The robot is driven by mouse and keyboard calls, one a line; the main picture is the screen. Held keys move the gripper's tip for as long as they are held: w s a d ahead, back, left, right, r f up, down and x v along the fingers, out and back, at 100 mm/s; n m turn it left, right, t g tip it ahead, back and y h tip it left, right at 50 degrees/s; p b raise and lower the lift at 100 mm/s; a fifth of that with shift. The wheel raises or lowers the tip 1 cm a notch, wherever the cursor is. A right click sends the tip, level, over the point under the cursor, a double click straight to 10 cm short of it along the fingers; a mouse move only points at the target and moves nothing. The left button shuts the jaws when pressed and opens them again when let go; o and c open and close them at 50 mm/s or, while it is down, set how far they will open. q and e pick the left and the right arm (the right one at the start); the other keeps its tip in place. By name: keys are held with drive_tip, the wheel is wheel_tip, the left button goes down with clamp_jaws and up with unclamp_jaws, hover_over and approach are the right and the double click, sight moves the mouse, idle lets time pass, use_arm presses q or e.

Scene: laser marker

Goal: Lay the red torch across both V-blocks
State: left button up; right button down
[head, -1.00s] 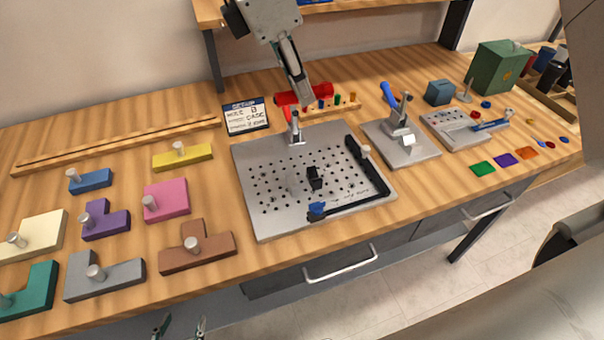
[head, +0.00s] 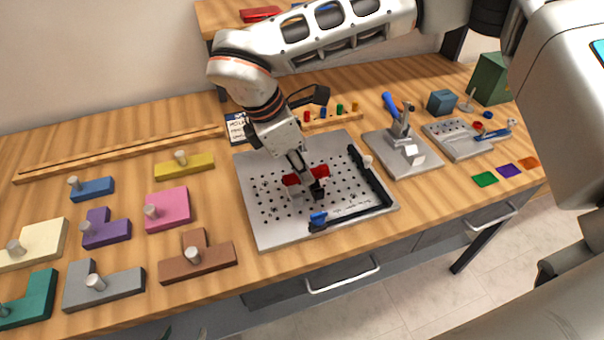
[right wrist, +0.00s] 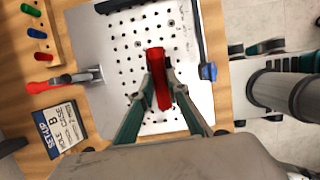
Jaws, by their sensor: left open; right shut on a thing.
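The red torch (head: 320,171) is held in my right gripper (head: 304,178) low over the perforated metal plate (head: 262,222). In the right wrist view the torch (right wrist: 155,62) lies lengthwise between the closed fingers (right wrist: 160,90). I cannot tell whether the torch touches either block. My left gripper cannot be made out.
A black angled rail (head: 372,180) with a blue-tipped end (head: 318,218) borders the plate. A press (head: 402,140) stands to the right; coloured knobbed pieces (head: 167,208) lie to the left.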

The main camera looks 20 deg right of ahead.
drive_tip(key=shift+f, duration=0.95)
drive_tip(key=shift+f, duration=0.45)
drive_tip(key=shift+f+b, duration=0.1)
drive_tip(key=shift+b, duration=0.25)
drive_tip(key=c, duration=2)
unclamp_jaws()
drive_tip(key=shift+o, duration=0.2)
drive_tip(key=shift+r+p, duration=0.35)
drive_tip(key=shift+r, duration=0.15)
drive_tip(key=v, duration=1.2)
